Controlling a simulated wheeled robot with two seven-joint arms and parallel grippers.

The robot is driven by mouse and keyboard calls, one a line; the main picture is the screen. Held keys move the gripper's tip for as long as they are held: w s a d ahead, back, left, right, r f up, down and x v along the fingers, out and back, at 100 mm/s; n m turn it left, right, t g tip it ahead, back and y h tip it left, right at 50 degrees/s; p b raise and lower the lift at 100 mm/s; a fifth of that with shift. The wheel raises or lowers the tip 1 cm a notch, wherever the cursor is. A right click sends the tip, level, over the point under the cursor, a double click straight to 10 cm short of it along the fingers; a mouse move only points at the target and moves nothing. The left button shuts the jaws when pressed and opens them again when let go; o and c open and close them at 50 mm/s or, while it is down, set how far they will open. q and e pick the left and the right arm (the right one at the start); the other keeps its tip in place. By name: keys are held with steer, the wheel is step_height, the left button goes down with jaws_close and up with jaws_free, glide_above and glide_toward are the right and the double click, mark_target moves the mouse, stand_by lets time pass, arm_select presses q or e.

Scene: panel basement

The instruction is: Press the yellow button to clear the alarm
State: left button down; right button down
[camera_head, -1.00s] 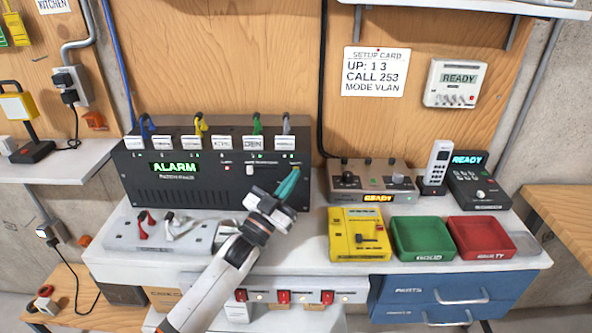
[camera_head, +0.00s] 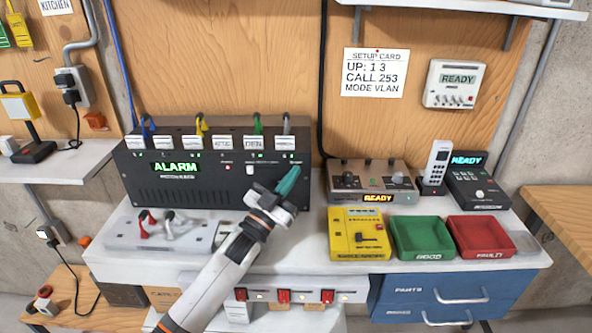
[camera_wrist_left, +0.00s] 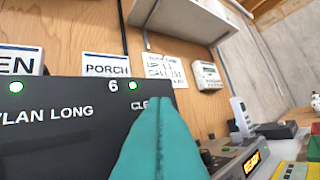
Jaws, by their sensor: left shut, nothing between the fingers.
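The black panel box (camera_head: 215,185) stands at the back of the bench, its display (camera_head: 176,168) reading ALARM in green. My left gripper (camera_head: 290,178) has teal fingers shut with nothing between them. Its tips are at the box's right front, just below a label starting "CLE". In the left wrist view the fingers (camera_wrist_left: 161,125) cover the panel under that label, beside the port marked 6 and PORCH. The yellow button is not visible; the fingers may hide it. I cannot tell whether the tips touch the panel. My right gripper is not in view.
A grey-brown device (camera_head: 362,183) showing READY stands right of the box. A yellow unit (camera_head: 357,240), a green tray (camera_head: 423,222) and a red tray (camera_head: 480,222) are in front of it. A grey switch block (camera_head: 130,235) lies front left.

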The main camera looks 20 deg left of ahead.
arm_select(q)
steer(key=shift+f, duration=0.15)
stand_by(0.5)
steer(key=shift+s+d+f+y, duration=0.1)
steer(key=shift+s+f+y, duration=0.2)
steer(key=shift+s+f, duration=0.15)
steer(key=shift+p, duration=0.3)
steer(key=shift+s+d+r+p, duration=0.15)
steer(key=shift+s+p, duration=0.25)
steer(key=shift+s, duration=0.4)
steer(key=shift+s+d+f+p, duration=0.1)
steer(key=shift+s+d+p, duration=0.25)
steer(key=shift+s, duration=0.4)
steer(key=shift+s+d+r+p, duration=0.15)
steer(key=shift+s+p, duration=0.25)
steer(key=shift+s, duration=0.4)
